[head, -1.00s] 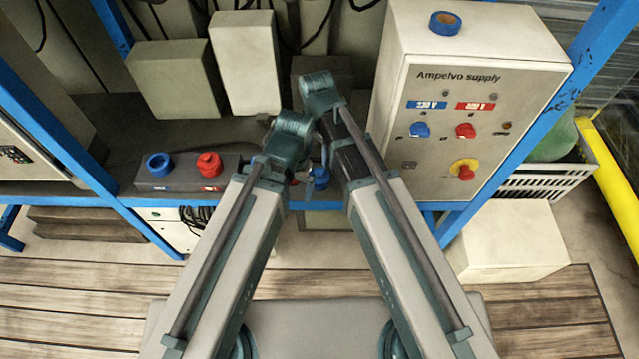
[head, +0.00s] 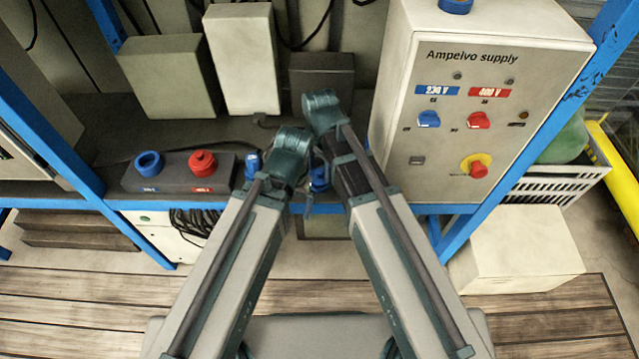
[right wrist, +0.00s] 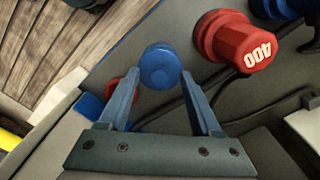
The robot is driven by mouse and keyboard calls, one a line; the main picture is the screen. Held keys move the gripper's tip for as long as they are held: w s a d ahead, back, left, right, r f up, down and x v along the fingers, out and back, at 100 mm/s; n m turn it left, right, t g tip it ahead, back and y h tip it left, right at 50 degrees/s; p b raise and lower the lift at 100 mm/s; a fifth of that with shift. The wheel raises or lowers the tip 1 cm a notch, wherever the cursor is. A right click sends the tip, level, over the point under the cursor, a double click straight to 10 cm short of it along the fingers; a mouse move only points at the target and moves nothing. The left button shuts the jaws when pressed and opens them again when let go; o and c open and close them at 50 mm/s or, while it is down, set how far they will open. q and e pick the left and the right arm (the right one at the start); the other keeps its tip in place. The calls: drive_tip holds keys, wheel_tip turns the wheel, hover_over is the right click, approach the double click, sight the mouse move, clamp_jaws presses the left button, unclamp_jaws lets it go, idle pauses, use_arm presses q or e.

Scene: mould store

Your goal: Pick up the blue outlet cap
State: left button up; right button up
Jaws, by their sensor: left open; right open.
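A round blue cap (right wrist: 160,66) shows in the right wrist view, just beyond and between the fingertips of my right gripper (right wrist: 161,82). The fingers are open; I cannot tell whether they touch it. In the head view a blue piece (head: 319,178), likely the same cap, is partly hidden by my grippers. My right gripper (head: 323,158) is above it there. My left gripper (head: 305,192) is open and close beside it, largely hidden by its own wrist.
A red plug marked 400 (right wrist: 235,40) lies beside the cap. A dark block (head: 180,178) holds a blue (head: 148,163) and a red outlet (head: 203,162). Another blue piece (head: 252,165) stands near my left wrist. The Ampelvo supply cabinet (head: 400,150) rises close on the right.

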drive_tip(key=shift+f, duration=0.1)
drive_tip(key=shift+c, duration=0.2)
clamp_jaws()
